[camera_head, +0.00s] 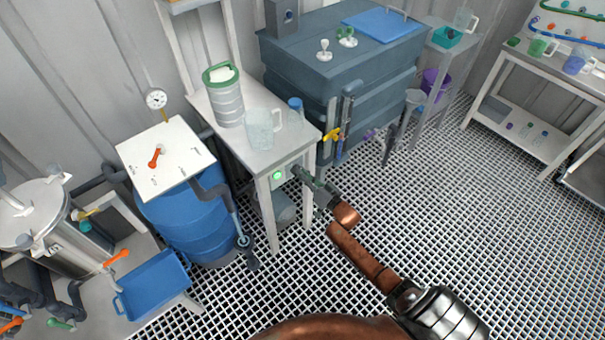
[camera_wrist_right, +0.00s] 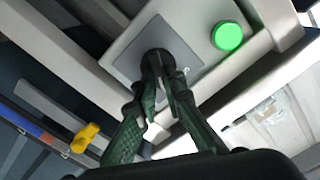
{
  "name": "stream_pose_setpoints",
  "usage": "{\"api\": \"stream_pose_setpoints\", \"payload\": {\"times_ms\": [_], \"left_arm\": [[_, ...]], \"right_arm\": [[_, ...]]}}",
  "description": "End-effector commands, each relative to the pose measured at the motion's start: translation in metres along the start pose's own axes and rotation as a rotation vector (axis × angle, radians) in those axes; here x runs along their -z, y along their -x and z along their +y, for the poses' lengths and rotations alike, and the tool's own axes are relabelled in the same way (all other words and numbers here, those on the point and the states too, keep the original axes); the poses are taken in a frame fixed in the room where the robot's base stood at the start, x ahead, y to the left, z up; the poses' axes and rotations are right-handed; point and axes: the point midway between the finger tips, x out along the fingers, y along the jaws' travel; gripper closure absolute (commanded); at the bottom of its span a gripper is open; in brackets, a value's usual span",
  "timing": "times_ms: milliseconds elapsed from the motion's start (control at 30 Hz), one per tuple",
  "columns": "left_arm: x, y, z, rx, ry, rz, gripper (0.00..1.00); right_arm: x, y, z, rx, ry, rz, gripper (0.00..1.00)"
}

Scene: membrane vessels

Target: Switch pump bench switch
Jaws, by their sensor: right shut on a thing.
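The pump bench switch is a dark round knob (camera_wrist_right: 157,58) on a grey square plate (camera_wrist_right: 184,62) on the side of the white bench frame, in the right wrist view. My right gripper (camera_wrist_right: 163,82) has its dark green fingers closed on this knob and partly hides it. A lit green round lamp (camera_wrist_right: 228,36) sits beside the plate. In the head view, my right gripper (camera_head: 299,173) reaches the front of the white bench (camera_head: 240,157), beside the green lamp (camera_head: 277,175). The knob is too hidden there to make out. My left gripper is not in view.
A clear jug (camera_head: 262,130) and a green-rimmed canister (camera_head: 223,100) stand on the bench. A blue barrel (camera_head: 190,225) is at the left, and a large blue-grey tank (camera_head: 300,75) with a yellow valve (camera_head: 331,135) behind. The grated floor (camera_head: 470,230) at the right is clear.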

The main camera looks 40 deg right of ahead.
Motion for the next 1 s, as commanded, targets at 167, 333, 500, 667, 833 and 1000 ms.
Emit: {"api": "stream_pose_setpoints", "payload": {"times_ms": [167, 333, 500, 667, 833, 1000], "left_arm": [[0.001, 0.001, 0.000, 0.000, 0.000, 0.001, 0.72], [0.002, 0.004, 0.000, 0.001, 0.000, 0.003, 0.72], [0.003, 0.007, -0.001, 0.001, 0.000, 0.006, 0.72], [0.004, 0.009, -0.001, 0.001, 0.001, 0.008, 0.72], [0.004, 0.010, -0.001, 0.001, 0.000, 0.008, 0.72], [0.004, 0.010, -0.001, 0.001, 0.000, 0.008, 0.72]], "right_arm": [[0.000, 0.000, -0.001, 0.000, 0.034, 0.000, 1.00], [0.000, 0.000, -0.002, 0.000, 0.121, 0.000, 1.00], [-0.001, 0.000, -0.003, 0.000, 0.256, 0.000, 1.00], [-0.001, 0.000, -0.004, -0.001, 0.408, -0.001, 1.00], [-0.002, 0.000, -0.005, 0.000, 0.569, -0.001, 1.00], [-0.004, 0.000, -0.006, 0.000, 0.722, -0.001, 1.00]]}}
